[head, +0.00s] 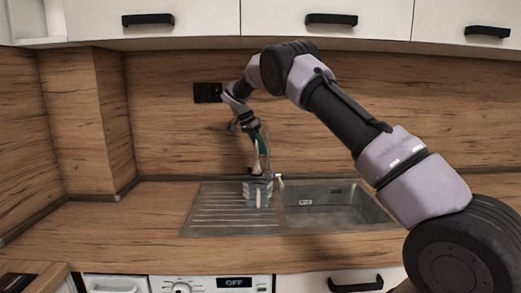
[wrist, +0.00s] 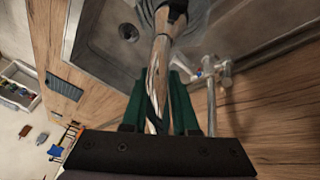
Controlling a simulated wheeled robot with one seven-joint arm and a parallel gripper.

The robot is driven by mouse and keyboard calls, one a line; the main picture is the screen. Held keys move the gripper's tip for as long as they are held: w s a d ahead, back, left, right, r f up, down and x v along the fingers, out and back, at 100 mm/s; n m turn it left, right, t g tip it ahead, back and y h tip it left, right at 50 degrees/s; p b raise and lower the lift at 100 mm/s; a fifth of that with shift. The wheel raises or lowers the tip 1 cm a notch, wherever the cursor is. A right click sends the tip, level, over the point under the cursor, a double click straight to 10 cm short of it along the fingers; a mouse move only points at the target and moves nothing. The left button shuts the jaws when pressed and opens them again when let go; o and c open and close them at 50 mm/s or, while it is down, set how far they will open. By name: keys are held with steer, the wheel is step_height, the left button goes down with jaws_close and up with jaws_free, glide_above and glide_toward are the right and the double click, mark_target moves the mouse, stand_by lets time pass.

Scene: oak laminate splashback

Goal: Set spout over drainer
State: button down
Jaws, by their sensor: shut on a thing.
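The chrome spout (wrist: 158,65) of the tap runs up between my fingers in the wrist view and has a black end. My gripper (wrist: 160,88), with green fingers, is shut on the spout. In the head view my gripper (head: 262,148) is above the back of the sink, and the spout (head: 257,160) shows only in part. The ribbed drainer (head: 215,207) is the left half of the steel sink. The spout's black end appears above the drainer's right part, near the divider; its exact overlap is hard to tell. The tap base (wrist: 211,90) is right of the spout.
The basin (head: 335,213) is right of the drainer, with its drain (wrist: 128,32) in the wrist view. A greyish cylindrical thing (head: 257,190) shows below the spout, unclear. The wooden splashback (head: 160,130) is close behind my arm; upper cabinets (head: 270,20) hang above. The left counter is clear.

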steer(key=c, duration=0.7)
jaws_free()
steer(key=shift+w, duration=0.1)
steer(key=w+v, duration=0.1)
steer(key=v, duration=0.9)
steer(key=shift+s+r, duration=0.45)
steer(key=shift+s, duration=0.1)
steer(key=shift+a, duration=0.15)
